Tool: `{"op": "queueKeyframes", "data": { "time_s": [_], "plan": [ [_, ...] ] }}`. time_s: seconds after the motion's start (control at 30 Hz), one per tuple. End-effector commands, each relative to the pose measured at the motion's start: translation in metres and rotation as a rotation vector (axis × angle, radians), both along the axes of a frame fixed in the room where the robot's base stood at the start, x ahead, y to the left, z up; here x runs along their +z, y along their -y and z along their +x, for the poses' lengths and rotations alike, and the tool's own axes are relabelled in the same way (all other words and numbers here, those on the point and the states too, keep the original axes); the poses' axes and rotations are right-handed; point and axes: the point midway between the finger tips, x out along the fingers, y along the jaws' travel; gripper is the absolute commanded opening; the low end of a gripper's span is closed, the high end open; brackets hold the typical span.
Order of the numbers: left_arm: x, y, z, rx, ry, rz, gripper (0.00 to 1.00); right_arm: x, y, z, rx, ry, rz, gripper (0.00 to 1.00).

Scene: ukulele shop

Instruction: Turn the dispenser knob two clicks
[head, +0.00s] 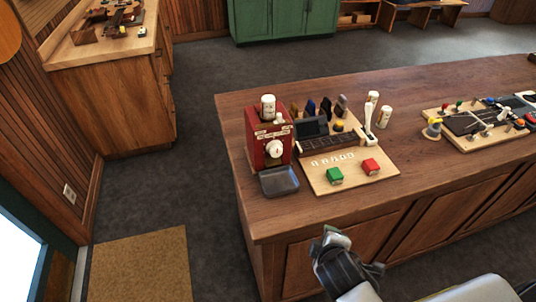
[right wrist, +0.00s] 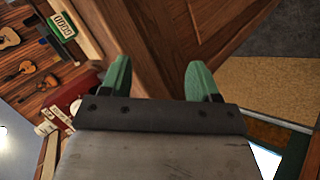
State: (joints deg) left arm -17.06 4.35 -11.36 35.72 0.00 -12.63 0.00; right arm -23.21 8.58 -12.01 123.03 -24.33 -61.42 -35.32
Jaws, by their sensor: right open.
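The red dispenser (head: 258,140) stands upright at the left end of the wooden counter in the head view. Its round white knob (head: 274,149) is on the front face, below white labels. A dark grey tray (head: 279,181) sits in front of it. My right gripper (head: 333,237) is at the front of the counter, below and to the right of the dispenser and apart from it. In the right wrist view its two green fingertips (right wrist: 160,80) are spread with nothing between them. My left gripper is out of view.
White bottles (head: 385,116) and a black organiser (head: 330,142) stand behind. Another tool board (head: 470,138) is farther right. The counter's front left corner is bare.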

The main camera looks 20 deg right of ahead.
Motion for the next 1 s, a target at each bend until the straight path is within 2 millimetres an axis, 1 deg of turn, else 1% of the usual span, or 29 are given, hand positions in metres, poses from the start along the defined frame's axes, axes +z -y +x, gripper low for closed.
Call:
{"op": "queueKeyframes", "data": {
  "time_s": [0.03, 0.27, 0.37, 0.47, 0.5, 0.6, 0.7, 0.8, 0.87, 1.0],
  "plan": [
    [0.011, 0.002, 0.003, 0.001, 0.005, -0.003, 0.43, 0.028, 0.002, 0.007, 0.043, 0.038, -0.070, 0.61],
    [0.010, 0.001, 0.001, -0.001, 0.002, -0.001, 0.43, 0.051, -0.002, 0.049, 0.313, 0.150, -0.481, 0.61],
    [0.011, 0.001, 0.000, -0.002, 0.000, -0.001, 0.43, 0.063, -0.009, 0.068, 0.447, 0.197, -0.711, 0.61],
    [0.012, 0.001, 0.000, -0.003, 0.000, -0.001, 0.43, 0.078, -0.020, 0.088, 0.593, 0.242, -0.987, 0.61],
    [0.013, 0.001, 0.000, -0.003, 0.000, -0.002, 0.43, 0.083, -0.026, 0.095, 0.651, 0.257, -1.106, 0.61],
    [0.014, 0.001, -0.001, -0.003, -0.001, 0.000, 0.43, 0.094, -0.042, 0.110, 0.776, 0.287, -1.386, 0.61],
    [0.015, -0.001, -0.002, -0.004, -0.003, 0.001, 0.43, 0.100, -0.054, 0.119, 0.855, 0.301, -1.584, 0.61],
    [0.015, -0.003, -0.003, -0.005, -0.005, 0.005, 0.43, 0.103, -0.060, 0.124, 0.891, 0.307, -1.684, 0.61],
    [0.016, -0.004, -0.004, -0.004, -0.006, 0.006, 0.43, 0.103, -0.061, 0.127, 0.898, 0.307, -1.703, 0.61],
    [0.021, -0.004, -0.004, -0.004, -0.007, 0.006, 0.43, 0.105, -0.061, 0.145, 0.897, 0.307, -1.706, 0.61]
  ]
}}
